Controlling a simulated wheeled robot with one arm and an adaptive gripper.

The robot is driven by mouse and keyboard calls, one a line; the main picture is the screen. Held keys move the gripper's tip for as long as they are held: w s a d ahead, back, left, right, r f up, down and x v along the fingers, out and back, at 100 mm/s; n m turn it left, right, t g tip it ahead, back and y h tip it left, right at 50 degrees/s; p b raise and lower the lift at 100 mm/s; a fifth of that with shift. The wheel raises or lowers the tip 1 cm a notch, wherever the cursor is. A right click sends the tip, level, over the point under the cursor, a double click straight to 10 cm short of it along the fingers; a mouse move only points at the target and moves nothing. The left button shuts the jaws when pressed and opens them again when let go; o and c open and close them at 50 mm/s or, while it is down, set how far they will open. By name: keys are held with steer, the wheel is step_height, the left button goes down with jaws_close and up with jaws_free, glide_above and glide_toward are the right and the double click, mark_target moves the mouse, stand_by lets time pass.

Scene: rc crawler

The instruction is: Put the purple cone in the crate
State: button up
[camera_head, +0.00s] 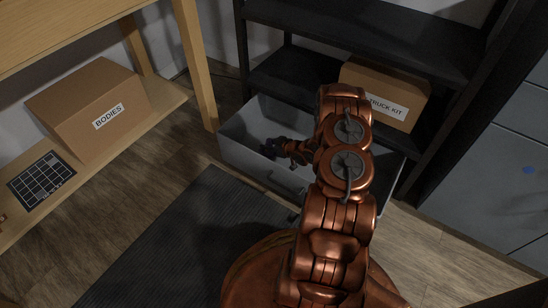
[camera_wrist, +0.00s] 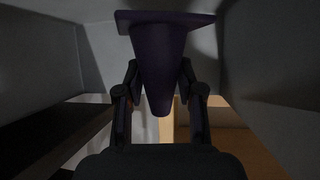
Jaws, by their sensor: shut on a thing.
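The purple cone (camera_wrist: 162,60) is dark in the wrist view, with its wide square base at the top of the picture and its tip pointing down. My gripper (camera_wrist: 159,72) is shut on it, one finger on each side of the cone. In the head view my gripper (camera_head: 270,149) is low inside the grey crate (camera_head: 241,128), near its left part. The cone cannot be made out there. Grey walls of the crate (camera_wrist: 45,45) stand on both sides of the cone in the wrist view. Whether the cone touches the crate floor cannot be told.
The crate stands on the wood floor before a black shelf (camera_head: 370,32), which overhangs its back. A TRUCK KIT box (camera_head: 356,80) is on the shelf. A BODIES box (camera_head: 85,98) sits on a wooden bench at left. A dark mat (camera_head: 165,245) lies in front.

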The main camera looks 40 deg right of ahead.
mark_target(273, 154)
step_height(273, 154, down, 6)
steer(key=shift+r+b, duration=0.2)
steer(key=shift+b, duration=0.7)
steer(key=shift+r, duration=0.1)
steer(key=o, duration=0.9)
steer(key=shift+o, duration=0.2)
